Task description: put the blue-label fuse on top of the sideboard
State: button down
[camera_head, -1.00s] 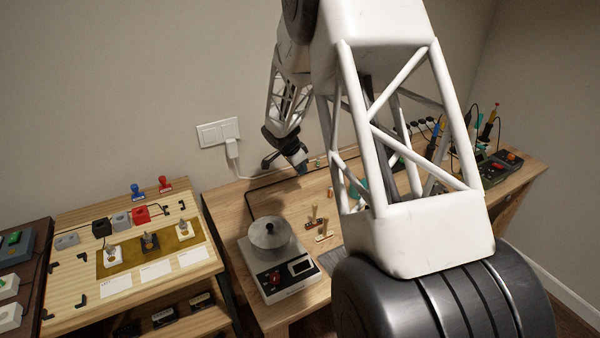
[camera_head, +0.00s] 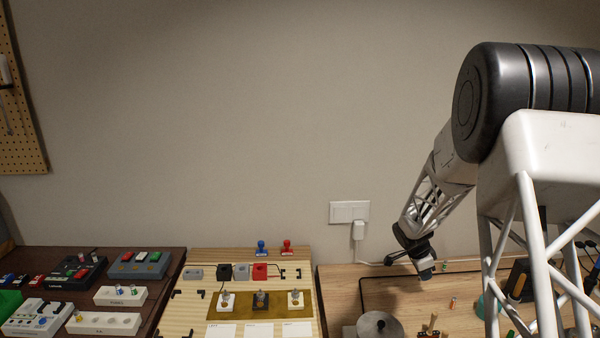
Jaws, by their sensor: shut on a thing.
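My gripper (camera_head: 425,268) hangs over the back of the light wooden bench (camera_head: 350,281) at the right. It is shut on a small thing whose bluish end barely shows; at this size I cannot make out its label. No fuse with a readable blue label shows. A white holder (camera_head: 108,299) on the dark wooden top (camera_head: 158,290) at the left carries small upright pieces, one blue-banded (camera_head: 133,289) and one greenish. I cannot tell for sure which piece of furniture is the sideboard.
A pale wooden board (camera_head: 203,262) in the middle carries switches, a brass plate (camera_head: 245,312) and red and blue stamps. A round metal pan (camera_head: 380,325) stands at the bench front. A wall plug (camera_head: 359,229) has a cable.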

aim_at(422, 297)
jog(key=shift+f, duration=3.9)
jog(key=shift+r, duration=0.2)
notch_tip(422, 297, up, 9)
notch_tip(422, 297, down, 10)
jog(key=shift+r, duration=0.15)
jog(key=v, duration=0.8)
jog(key=shift+d, duration=0.1)
jog(key=shift+x, duration=3.8)
jog(key=shift+r, duration=0.35)
